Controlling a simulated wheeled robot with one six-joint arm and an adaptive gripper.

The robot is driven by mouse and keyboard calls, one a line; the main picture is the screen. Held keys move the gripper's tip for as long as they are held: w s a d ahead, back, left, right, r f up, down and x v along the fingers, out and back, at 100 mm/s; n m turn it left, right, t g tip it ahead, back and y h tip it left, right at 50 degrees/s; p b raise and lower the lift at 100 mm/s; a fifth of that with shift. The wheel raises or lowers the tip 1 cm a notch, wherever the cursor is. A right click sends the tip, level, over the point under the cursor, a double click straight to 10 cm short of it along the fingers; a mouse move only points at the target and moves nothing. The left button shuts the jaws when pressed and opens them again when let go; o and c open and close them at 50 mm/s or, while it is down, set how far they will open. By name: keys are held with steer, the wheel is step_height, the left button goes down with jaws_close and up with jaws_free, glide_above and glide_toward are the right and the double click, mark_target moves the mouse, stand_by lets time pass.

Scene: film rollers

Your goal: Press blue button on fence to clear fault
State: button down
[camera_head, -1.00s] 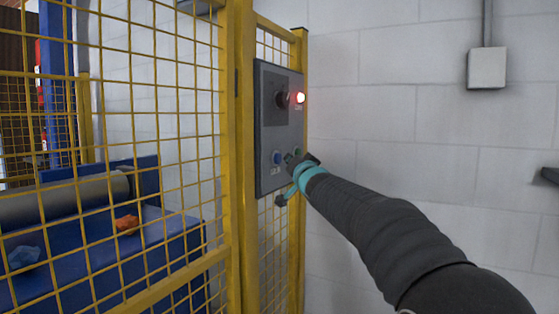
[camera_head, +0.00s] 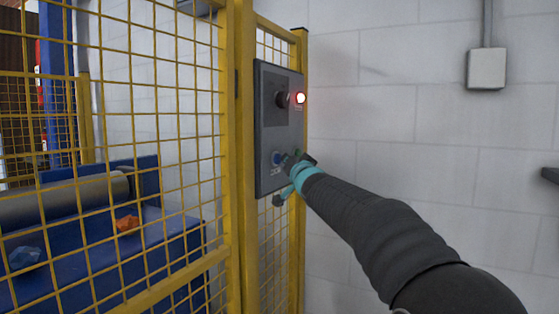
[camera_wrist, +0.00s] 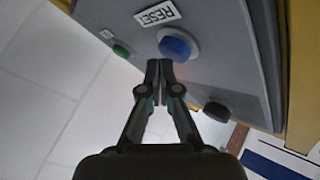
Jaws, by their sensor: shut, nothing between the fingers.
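The blue button (camera_head: 278,158) is on the lower part of the grey control panel (camera_head: 262,110) fixed to the yellow fence. In the wrist view the blue button (camera_wrist: 176,46) sits beside a white RESET label (camera_wrist: 157,13). My gripper (camera_head: 290,160) is shut and empty, in front of the lower panel. In the wrist view its closed fingertips (camera_wrist: 159,66) point at the panel just below the blue button. I cannot tell whether they touch it.
A red light (camera_head: 300,98) glows at the upper right. Yellow mesh fence (camera_head: 230,150) stands left; a roller (camera_head: 60,196) lies behind it. A white wall is right.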

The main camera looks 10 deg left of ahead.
steer(key=shift+w+a, duration=0.2)
steer(key=shift+a, duration=0.25)
stand_by(0.8)
steer(key=shift+d, duration=0.1)
steer(key=shift+s+d+p, duration=0.35)
steer(key=shift+d+p, duration=0.1)
steer(key=shift+d, duration=0.25)
steer(key=shift+d, duration=0.1)
steer(key=d+p, duration=0.1)
steer(key=s+d, duration=0.1)
steer(key=d, duration=0.1)
steer(key=d+p, duration=0.1)
steer(key=shift+s+d+p, duration=0.3)
steer(key=shift+s, duration=0.05)
stand_by(0.8)
